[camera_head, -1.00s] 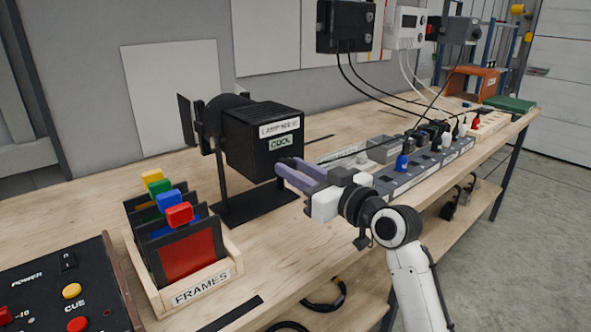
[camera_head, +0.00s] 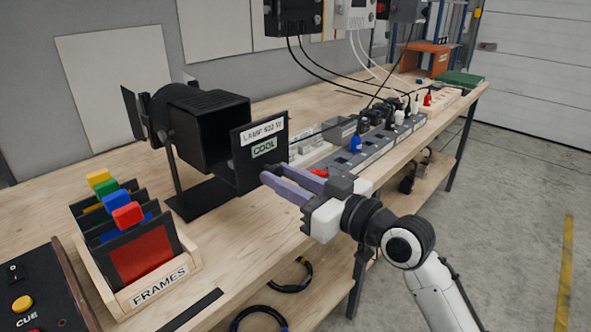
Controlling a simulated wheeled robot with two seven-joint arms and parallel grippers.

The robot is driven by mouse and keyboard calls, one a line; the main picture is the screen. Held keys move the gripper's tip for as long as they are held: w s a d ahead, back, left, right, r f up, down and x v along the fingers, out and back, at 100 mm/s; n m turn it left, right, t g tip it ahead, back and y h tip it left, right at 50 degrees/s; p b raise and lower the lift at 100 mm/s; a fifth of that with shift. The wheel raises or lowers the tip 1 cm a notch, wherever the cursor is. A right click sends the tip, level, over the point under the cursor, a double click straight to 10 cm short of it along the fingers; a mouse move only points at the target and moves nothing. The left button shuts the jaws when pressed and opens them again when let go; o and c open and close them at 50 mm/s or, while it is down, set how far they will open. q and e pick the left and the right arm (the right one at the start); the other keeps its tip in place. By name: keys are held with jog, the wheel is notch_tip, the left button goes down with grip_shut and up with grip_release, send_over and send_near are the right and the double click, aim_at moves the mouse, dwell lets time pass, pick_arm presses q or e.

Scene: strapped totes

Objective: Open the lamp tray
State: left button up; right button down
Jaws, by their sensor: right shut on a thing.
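The black lamp housing (camera_head: 205,125) stands on a black base on the bench. Its lamp tray (camera_head: 242,170), a black end plate with the labels "LAMP 500 W" and "COOL", stands out from the housing with a gap between them. The housing's dark open end shows behind the plate. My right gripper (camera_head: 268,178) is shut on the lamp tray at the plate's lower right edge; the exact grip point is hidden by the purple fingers. My left gripper is not in view.
A wooden rack marked "FRAMES" (camera_head: 158,290) with coloured-tab frames stands at the front left, beside a control box (camera_head: 40,290). Power strips with plugs (camera_head: 375,150) run along the bench behind my right gripper. Black cable loops (camera_head: 262,315) hang below the bench edge.

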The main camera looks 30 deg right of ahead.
jog(key=c, duration=1.5)
grip_release()
jog(key=shift+o, duration=0.2)
jog(key=v, duration=1)
jog(key=shift+b, duration=0.4)
jog(key=shift+s+d, duration=0.1)
jog(key=shift+s, duration=0.05)
